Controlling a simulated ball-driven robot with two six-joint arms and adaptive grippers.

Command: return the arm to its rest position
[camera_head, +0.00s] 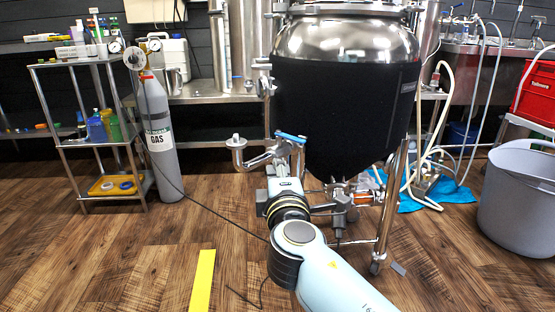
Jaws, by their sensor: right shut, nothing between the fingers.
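My right arm (335,280) comes in from the bottom right and reaches forward to the steel tank. My right gripper (285,152) is at the tank's lower left side, shut and empty, close by a blue valve handle (291,137). I cannot tell whether the gripper touches the handle or the pipe. The tank (345,110) has a polished dome and a black jacket, and stands on steel legs. A steel pipe elbow (238,150) is just left of the gripper. My left gripper is not in view.
A grey gas cylinder (157,135) stands beside a metal shelf rack (85,145) on the left. A grey bucket (518,205) is at the right. Hoses and a blue cloth (455,190) lie right of the tank. A yellow strip (202,280) lies on the open wooden floor.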

